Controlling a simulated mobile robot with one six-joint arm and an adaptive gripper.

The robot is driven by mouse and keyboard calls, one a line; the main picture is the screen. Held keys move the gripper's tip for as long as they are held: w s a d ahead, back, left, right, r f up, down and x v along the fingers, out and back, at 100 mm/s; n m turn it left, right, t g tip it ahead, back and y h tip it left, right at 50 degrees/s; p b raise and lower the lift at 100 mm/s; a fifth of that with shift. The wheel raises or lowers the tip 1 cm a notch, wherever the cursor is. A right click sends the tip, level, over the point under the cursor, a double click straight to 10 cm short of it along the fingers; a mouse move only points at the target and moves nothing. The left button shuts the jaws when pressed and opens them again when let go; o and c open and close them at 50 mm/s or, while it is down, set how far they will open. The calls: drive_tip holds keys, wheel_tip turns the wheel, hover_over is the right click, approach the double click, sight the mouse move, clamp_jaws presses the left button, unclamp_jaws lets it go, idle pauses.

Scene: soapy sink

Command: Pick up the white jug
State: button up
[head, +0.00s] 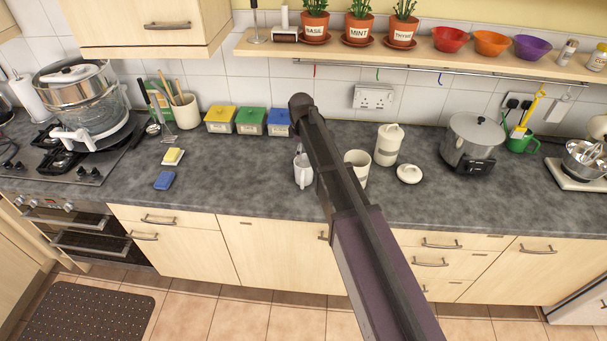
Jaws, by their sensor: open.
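A small white jug (302,173) stands upright on the grey worktop, just left of my arm. My arm crosses the middle of the head view from the bottom right and passes close to the jug's right side in the picture, so part of the jug may be hidden. I cannot make out my gripper; the end of the arm is hidden behind the dark link. I cannot tell whether anything touches the jug.
Yellow, green and blue boxes (250,122) line the back left. A steel cooker (472,144) stands right. The front worktop is mostly clear.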

sight(303, 173)
drive_tip(key=shift+f, duration=0.15)
drive_tip(key=f+b, duration=0.8)
drive_tip(key=shift+w+d+f, duration=0.1)
drive_tip(key=shift+w+f, duration=0.05)
drive_tip(key=shift+w, duration=0.25)
drive_tip(key=shift+f+b, duration=0.1)
drive_tip(key=shift+b, duration=0.2)
drive_tip(key=shift+w+f+b, duration=0.15)
drive_tip(key=shift+f+b, duration=1.1)
drive_tip(key=shift+b, duration=0.05)
drive_tip(key=shift+w+f+b, duration=0.1)
drive_tip(key=shift+f+b, duration=1.15)
drive_tip(key=c, duration=1.1)
